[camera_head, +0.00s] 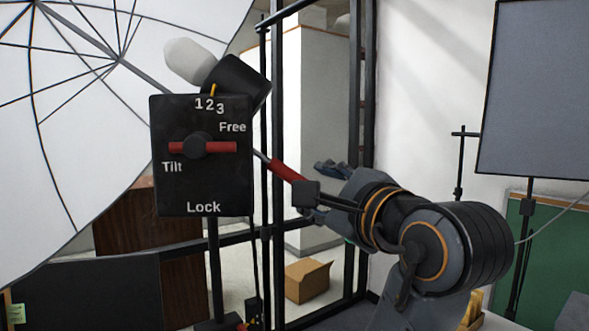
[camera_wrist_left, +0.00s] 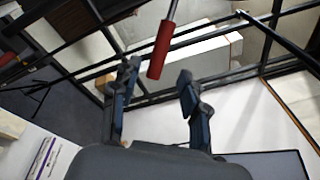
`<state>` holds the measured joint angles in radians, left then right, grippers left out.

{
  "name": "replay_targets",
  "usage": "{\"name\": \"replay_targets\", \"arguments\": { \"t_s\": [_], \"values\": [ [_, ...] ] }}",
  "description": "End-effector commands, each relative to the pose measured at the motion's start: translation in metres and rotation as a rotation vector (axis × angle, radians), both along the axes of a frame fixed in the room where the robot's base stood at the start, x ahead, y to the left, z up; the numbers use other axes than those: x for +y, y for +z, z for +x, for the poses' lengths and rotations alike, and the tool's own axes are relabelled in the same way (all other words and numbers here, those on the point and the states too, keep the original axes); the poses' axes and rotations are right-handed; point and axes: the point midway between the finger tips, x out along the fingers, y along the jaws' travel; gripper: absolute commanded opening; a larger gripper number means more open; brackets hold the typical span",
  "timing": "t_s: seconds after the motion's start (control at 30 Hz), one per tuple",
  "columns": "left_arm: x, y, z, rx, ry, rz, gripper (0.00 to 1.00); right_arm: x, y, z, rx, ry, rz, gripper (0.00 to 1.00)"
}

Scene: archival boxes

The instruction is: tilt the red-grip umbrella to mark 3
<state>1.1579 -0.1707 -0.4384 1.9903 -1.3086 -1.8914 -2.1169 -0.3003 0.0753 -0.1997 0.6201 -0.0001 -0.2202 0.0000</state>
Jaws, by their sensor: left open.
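The white umbrella (camera_head: 85,130) fills the left of the head view. Its shaft runs behind a black plate (camera_head: 203,180) to a red grip (camera_head: 287,170), which also shows in the left wrist view (camera_wrist_left: 160,50). The plate reads 1 2 3, Free, Tilt and Lock. A yellow pointer (camera_head: 213,90) stands just above the 2. A red lever (camera_head: 203,147) lies level across the plate, its left end just above Tilt. My left gripper (camera_head: 316,182) is open at the grip's lower end, which shows between its fingertips (camera_wrist_left: 158,74); contact is unclear. My right gripper is not in view.
A black stand pole (camera_head: 214,265) holds the plate. Black frame bars (camera_head: 356,90) stand behind my gripper. A cardboard box (camera_head: 307,281) lies on the floor behind. A grey panel (camera_head: 535,90) on a stand is at the right.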

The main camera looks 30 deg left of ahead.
Motion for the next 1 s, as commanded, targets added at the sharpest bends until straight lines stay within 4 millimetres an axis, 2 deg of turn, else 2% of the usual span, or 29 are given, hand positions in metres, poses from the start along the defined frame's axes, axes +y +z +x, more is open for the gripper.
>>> {"name": "replay_targets", "arguments": {
  "t_s": [0.03, 0.2, 0.4, 0.6, 0.83, 0.87, 1.0],
  "values": [
    [0.011, 0.004, 0.006, 0.004, 0.005, 0.001, 0.45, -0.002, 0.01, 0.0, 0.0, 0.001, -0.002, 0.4],
    [0.04, 0.004, 0.026, 0.004, 0.003, 0.001, 0.45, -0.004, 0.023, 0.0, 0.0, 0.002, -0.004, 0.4],
    [0.064, 0.002, 0.042, 0.003, 0.001, 0.001, 0.45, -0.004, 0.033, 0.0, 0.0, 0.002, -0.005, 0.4],
    [0.073, 0.0, 0.048, 0.001, 0.0, 0.001, 0.45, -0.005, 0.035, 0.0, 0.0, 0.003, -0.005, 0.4],
    [0.073, 0.0, 0.048, 0.001, -0.001, 0.0, 0.45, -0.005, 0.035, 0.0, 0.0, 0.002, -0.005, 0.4],
    [0.073, 0.0, 0.048, 0.001, -0.001, 0.0, 0.43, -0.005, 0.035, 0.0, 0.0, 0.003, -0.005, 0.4],
    [0.073, 0.0, 0.048, 0.001, -0.001, 0.0, 0.14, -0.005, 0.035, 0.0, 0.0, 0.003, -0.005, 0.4]
  ]
}}
